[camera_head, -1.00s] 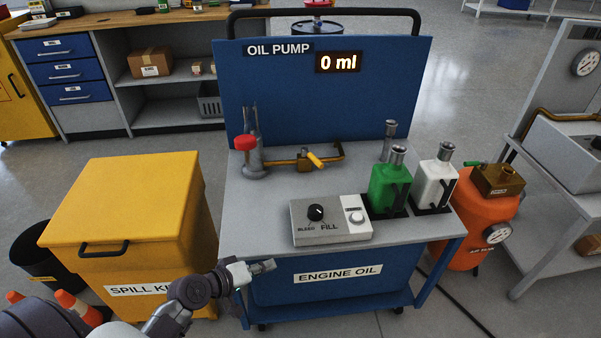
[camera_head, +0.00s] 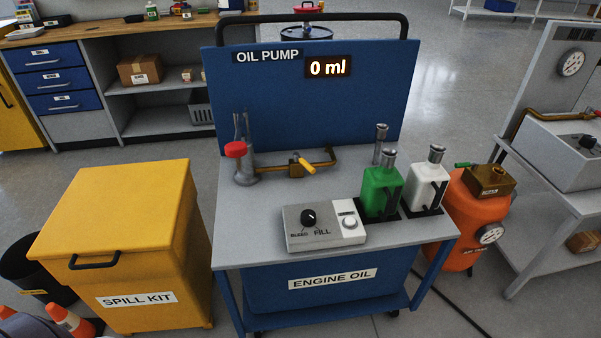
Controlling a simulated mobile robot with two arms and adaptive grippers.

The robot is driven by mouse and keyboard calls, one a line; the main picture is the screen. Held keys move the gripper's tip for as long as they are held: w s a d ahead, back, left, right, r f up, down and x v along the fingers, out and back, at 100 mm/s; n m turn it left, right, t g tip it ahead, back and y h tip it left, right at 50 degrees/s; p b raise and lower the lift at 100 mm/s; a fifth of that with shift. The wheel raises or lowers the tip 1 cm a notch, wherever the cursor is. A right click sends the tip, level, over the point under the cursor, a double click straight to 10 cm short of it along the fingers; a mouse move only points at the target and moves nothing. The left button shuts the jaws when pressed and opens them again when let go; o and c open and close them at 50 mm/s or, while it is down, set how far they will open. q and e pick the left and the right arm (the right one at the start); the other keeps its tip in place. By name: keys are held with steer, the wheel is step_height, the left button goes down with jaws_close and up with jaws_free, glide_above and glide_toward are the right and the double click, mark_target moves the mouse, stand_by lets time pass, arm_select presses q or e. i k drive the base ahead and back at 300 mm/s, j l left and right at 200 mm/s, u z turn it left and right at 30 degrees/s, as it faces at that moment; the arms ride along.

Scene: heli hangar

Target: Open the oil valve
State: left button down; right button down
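The oil valve is a brass fitting with a yellow lever handle (camera_head: 306,165) on a brass pipe (camera_head: 270,172) above the cart top. The lever slants across the pipe, down to the right. The pipe runs from a grey pump body with a red cap (camera_head: 236,149) to a bend at the right. The blue oil pump cart (camera_head: 308,100) has a display reading 0 ml (camera_head: 328,67). A control box (camera_head: 322,228) with a black BLEED/FILL knob (camera_head: 308,217) sits at the cart's front. Neither gripper is in view.
A green bottle (camera_head: 381,192) and a white bottle (camera_head: 427,182) stand in black holders at the cart's right. A yellow spill kit bin (camera_head: 120,235) stands left of the cart. An orange tank (camera_head: 470,220) stands to the right. The cart top's front left is clear.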

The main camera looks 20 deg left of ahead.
mark_target(295, 157)
steer(key=i+u, duration=0.1)
steer(key=u, duration=0.3)
steer(key=l+u, duration=0.1)
steer(key=u, duration=0.3)
steer(key=i+l+u, duration=0.1)
steer(key=u, duration=0.3)
steer(key=l+u, duration=0.15)
steer(key=u, duration=0.25)
